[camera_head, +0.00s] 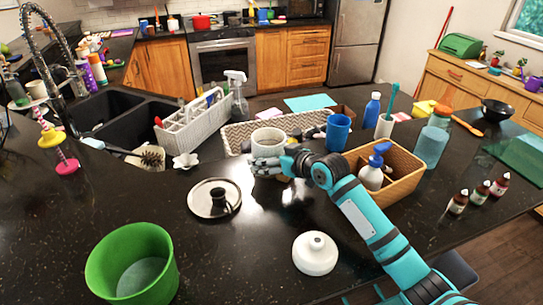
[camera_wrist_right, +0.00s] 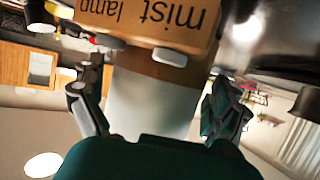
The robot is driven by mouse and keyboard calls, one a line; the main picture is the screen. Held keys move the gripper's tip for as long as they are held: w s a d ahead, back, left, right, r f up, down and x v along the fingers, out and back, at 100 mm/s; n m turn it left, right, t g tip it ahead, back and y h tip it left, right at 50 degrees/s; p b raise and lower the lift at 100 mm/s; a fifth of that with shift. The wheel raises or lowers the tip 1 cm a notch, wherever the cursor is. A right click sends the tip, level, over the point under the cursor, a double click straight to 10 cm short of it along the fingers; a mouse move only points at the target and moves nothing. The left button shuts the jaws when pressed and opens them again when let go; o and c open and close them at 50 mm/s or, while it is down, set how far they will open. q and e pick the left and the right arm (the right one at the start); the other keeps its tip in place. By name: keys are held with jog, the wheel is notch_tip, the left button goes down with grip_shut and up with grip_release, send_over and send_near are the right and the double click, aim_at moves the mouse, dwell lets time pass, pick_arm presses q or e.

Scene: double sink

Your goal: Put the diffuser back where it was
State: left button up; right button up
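The diffuser (camera_wrist_right: 155,100) is a cylinder with a white part and a tan band marked "mist lamp", which reads upside down in the right wrist view. In the head view its white upper part (camera_head: 268,140) shows near the middle of the counter, in front of the long woven tray. My right gripper (camera_head: 277,163) reaches it from the front right and partly hides its lower part. In the wrist view my right fingers (camera_wrist_right: 155,108) stand on either side of it; firm contact on both sides is unclear. My left gripper is out of view.
A tan basket (camera_head: 410,177) with a pump bottle stands to the right. A round dark lid (camera_head: 214,198), a white domed piece (camera_head: 315,253) and a green bin (camera_head: 133,264) are in front. A white caddy (camera_head: 194,124) is behind left. Bare counter lies between the lid and domed piece.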

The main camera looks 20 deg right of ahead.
jog(key=shift+r, duration=0.15)
jog(key=shift+s+d, duration=0.15)
jog(key=shift+s, duration=0.1)
jog(key=b+v, duration=0.2)
jog(key=v, duration=0.8)
jog(key=shift+s+d+b, duration=0.1)
jog(key=shift+s+b, duration=0.1)
jog(key=shift+b, duration=0.15)
jog(key=shift+s+d+r, duration=0.1)
jog(key=shift+s+r, duration=0.25)
